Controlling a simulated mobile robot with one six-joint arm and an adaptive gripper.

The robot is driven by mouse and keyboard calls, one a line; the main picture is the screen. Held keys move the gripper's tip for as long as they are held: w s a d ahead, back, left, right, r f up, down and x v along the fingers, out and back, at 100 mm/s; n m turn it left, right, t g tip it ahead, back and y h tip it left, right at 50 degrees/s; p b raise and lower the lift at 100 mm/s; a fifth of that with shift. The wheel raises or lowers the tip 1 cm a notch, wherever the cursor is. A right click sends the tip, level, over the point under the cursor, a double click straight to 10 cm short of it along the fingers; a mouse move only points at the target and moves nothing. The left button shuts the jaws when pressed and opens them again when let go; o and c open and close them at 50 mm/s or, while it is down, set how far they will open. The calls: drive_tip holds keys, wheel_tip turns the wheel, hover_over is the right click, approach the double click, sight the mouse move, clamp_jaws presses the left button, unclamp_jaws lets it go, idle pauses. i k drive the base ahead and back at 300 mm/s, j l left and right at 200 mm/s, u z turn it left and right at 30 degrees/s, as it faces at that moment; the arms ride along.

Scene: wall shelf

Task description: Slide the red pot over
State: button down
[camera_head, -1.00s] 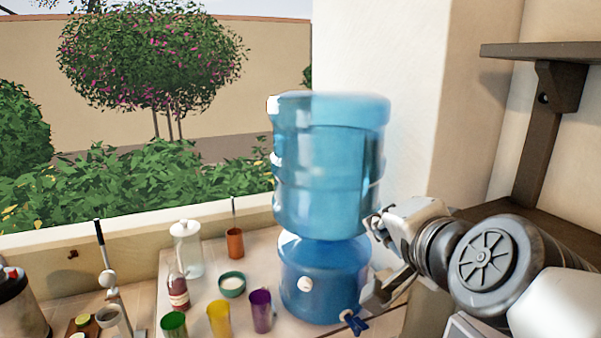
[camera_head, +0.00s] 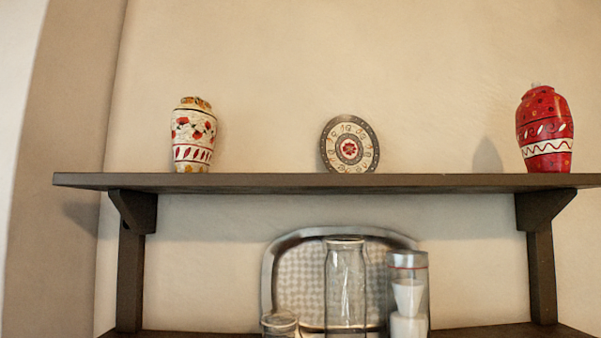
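The red pot (camera_head: 545,130) stands upright on the upper shelf (camera_head: 300,182), near its right end. It is red with a white zigzag band and painted patterns. A round patterned plate (camera_head: 349,144) stands on edge near the middle of the same shelf. A white pot with red decoration (camera_head: 193,136) stands toward the left end. My gripper is not in this view, so its state and its place relative to the red pot do not show.
Bare shelf lies between the plate and the red pot. On the lower shelf (camera_head: 190,334) are a silver tray (camera_head: 268,275) leaning back, a clear glass bottle (camera_head: 345,285), a glass container with white contents (camera_head: 408,290) and a low glass (camera_head: 280,323). Dark brackets (camera_head: 541,255) support the upper shelf.

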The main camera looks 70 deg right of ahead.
sight(545, 126)
drive_tip(key=j+z, duration=0.15)
drive_tip(key=z, duration=3.55)
